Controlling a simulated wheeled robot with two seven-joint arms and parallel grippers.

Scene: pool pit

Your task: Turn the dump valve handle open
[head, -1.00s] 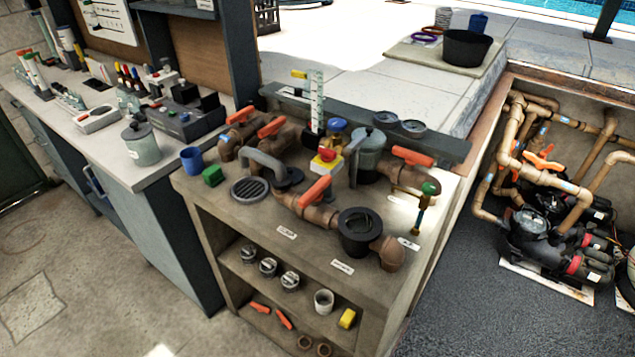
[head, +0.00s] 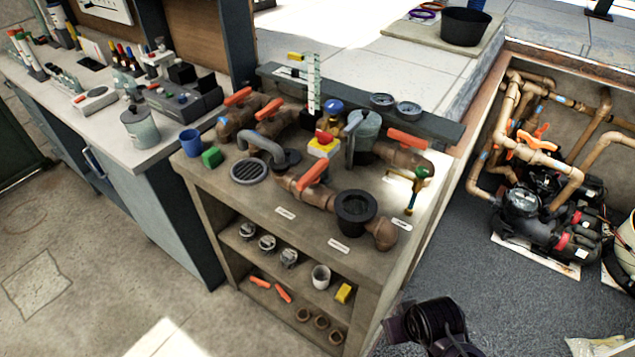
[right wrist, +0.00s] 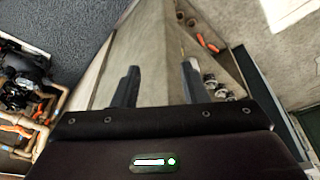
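Several pipe valves with orange handles stand on the bench. One handle (head: 314,173) is in the front middle, one (head: 405,139) at the right, and two (head: 237,96) and (head: 269,110) at the back left. White tags lie near them, too small to read, so I cannot tell which is the dump valve handle. My right arm's dark end shows at the bottom of the head view, right of the bench. In the right wrist view my right gripper (right wrist: 160,85) is open, its fingers apart and empty, with the bench beyond. My left gripper is not in view.
Pumps and pipes (head: 520,200) fill the pit at right. Floor at left is clear.

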